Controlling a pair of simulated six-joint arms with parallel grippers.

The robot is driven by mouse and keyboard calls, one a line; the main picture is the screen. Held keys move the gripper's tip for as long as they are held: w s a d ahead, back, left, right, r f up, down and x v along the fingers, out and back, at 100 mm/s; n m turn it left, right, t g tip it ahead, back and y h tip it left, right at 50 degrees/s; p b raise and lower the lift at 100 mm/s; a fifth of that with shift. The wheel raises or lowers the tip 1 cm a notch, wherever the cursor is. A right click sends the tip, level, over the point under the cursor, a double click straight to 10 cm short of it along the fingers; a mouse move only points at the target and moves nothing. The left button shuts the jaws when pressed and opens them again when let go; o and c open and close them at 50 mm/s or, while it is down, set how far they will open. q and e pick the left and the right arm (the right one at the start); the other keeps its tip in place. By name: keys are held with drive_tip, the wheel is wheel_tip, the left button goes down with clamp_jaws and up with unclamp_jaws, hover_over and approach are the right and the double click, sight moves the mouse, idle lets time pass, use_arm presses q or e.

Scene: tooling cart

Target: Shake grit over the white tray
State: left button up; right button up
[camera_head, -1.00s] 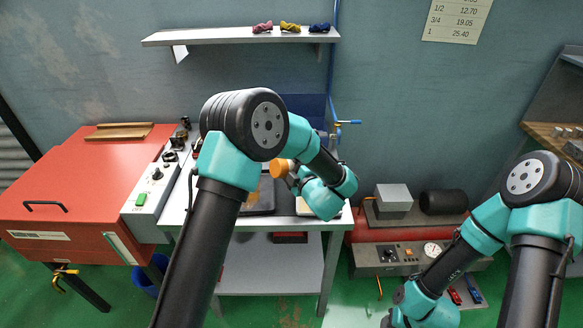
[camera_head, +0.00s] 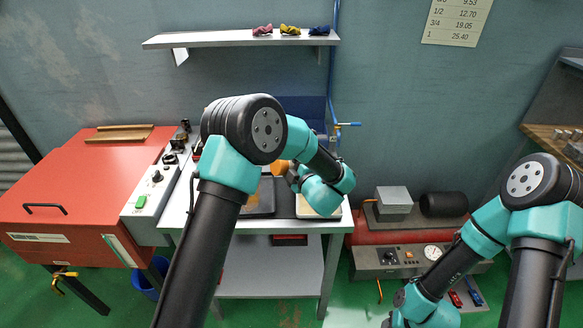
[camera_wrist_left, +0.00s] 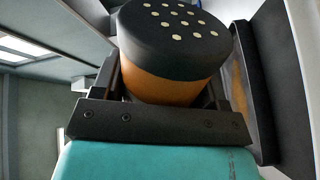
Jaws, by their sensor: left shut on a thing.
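The shaker, with an orange body and a black cap with several pale dots, shows in the wrist view (camera_wrist_left: 170,85). My left gripper (camera_wrist_left: 168,95) is shut around its body, one finger on each side. In the head view the orange shaker (camera_head: 279,168) sticks out left of my left wrist, above the cart; the gripper is mostly hidden there. The white tray (camera_head: 318,210) lies on the cart top, partly covered by my left wrist. A dark tray (camera_head: 259,205) lies to its left. Grit is too small to make out. My right gripper is out of view.
My left arm crosses in front of the cart (camera_head: 270,225). A red cabinet (camera_head: 85,195) stands at left. A grey box (camera_head: 394,195) and black cylinder (camera_head: 444,204) stand at right. A wall shelf (camera_head: 240,38) holds several small cloth bundles.

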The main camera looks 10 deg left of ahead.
use_arm(q)
drive_tip(key=shift+w+a, duration=0.25)
drive_tip(key=shift+w, duration=0.85)
idle(0.3)
drive_tip(key=s+d+r, duration=0.2)
drive_tip(key=s+d, duration=0.3)
drive_tip(key=s, duration=0.1)
drive_tip(key=shift+d, duration=0.35)
idle(1.1)
